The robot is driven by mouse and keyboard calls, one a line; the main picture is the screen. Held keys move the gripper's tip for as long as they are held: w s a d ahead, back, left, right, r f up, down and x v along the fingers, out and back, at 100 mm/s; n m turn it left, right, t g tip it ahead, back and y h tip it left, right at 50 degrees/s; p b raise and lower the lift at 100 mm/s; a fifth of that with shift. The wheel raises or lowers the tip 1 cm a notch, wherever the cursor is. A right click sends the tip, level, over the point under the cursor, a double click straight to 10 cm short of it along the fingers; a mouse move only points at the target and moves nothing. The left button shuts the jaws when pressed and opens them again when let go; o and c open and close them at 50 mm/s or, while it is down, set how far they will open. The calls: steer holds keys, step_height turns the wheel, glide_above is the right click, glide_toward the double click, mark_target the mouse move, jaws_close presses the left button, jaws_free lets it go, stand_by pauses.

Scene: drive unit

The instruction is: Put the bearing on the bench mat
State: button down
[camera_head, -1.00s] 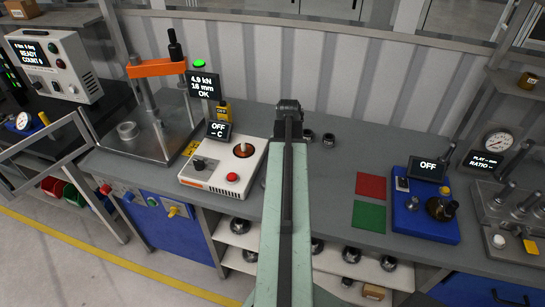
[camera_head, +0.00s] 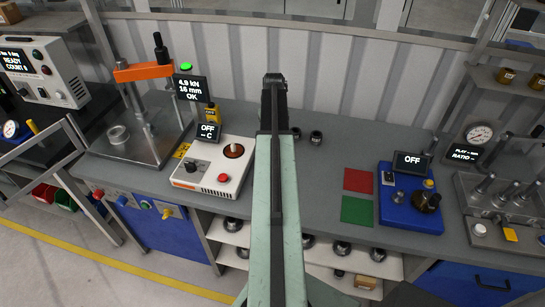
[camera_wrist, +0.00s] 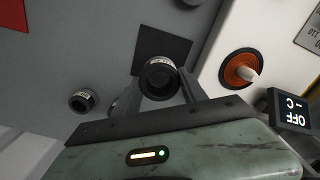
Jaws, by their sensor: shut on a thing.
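My gripper (camera_wrist: 162,86) is shut on a dark, ring-shaped bearing (camera_wrist: 158,76) with a pale band, in the middle of the wrist view. A dark square mat (camera_wrist: 164,42) lies on the grey bench just behind the bearing in that view. The bearing overlaps the mat's near edge in the picture; I cannot tell whether they touch. In the head view my arm hides the gripper's fingers, the held bearing and the mat.
Two similar bearings (camera_head: 316,137) stand at the back of the bench; one shows at left in the wrist view (camera_wrist: 82,101). A white heater box (camera_head: 212,168) marked OFF stands left of my arm. Red (camera_head: 358,180) and green (camera_head: 357,211) pads and a blue unit (camera_head: 408,215) lie right.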

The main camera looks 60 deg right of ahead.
step_height(320, 180, down, 9)
steer(key=b, duration=0.7)
steer(key=shift+b, duration=0.3)
steer(key=shift+r, duration=0.2)
steer(key=shift+f, duration=0.25)
steer(key=c, duration=0.6)
jaws_free()
steer(key=shift+r, duration=0.1)
steer(key=shift+c, duration=0.2)
step_height(320, 180, up, 12)
steer(key=p, duration=1.2)
steer(key=shift+r, duration=0.2)
